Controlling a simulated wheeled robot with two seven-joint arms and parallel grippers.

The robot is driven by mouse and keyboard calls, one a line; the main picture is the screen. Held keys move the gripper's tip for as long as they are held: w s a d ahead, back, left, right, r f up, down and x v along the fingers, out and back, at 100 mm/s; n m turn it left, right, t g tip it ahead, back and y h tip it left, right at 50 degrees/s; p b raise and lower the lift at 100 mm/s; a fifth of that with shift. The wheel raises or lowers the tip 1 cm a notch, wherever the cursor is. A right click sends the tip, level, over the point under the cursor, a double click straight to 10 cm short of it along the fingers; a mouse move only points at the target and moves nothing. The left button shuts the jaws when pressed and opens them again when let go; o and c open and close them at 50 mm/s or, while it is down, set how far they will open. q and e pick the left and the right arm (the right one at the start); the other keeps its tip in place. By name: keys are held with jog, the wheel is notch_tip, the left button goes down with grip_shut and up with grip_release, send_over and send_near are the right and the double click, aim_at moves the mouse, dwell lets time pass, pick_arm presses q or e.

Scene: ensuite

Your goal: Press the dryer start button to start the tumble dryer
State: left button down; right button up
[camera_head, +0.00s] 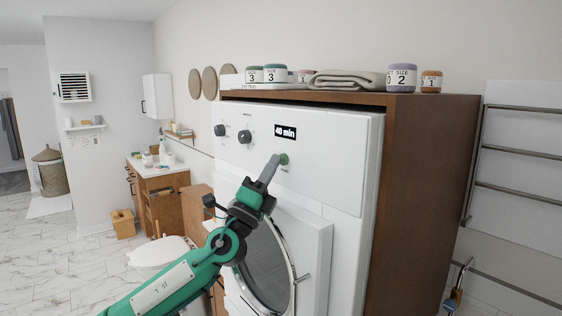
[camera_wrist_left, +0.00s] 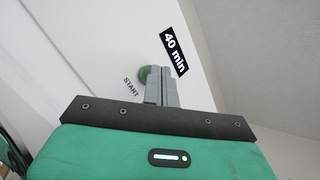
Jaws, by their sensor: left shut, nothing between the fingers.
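The white tumble dryer (camera_head: 345,150) stands in a brown wooden cabinet, with a round glass door below its panel. A black display (camera_head: 286,132) reads "40 min"; it also shows in the left wrist view (camera_wrist_left: 174,51). The green round start button (camera_head: 284,158) is right of and below the knobs. In the left wrist view the button (camera_wrist_left: 147,74), beside the word START, is partly covered by the fingers. My left gripper (camera_head: 274,161) is shut and empty, its fingertips at the button. I cannot tell whether they touch or press it. My right gripper is not in view.
Two dark knobs (camera_head: 245,137) sit on the panel's left. Jars (camera_head: 402,77) and a folded towel (camera_head: 346,80) rest on the cabinet top. A towel rail (camera_head: 522,154) is on the right wall. A toilet (camera_head: 160,252) and vanity (camera_head: 163,180) stand at left; open tiled floor lies beyond.

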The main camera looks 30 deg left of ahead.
pick_arm(q)
jog(key=shift+w+d, duration=0.1)
jog(key=shift+w, duration=0.05)
dwell(0.4)
jog(key=shift+s+a+b, duration=0.3)
jog(key=shift+s+a, duration=0.05)
jog(key=shift+s, duration=0.5)
jog(key=s, duration=0.1)
jog(key=s+a+b, duration=0.1)
jog(key=s, duration=0.1)
jog(key=s+a+b, duration=0.1)
jog(key=s, duration=0.1)
jog(key=shift+s+a, duration=0.15)
jog(key=shift+s, duration=0.1)
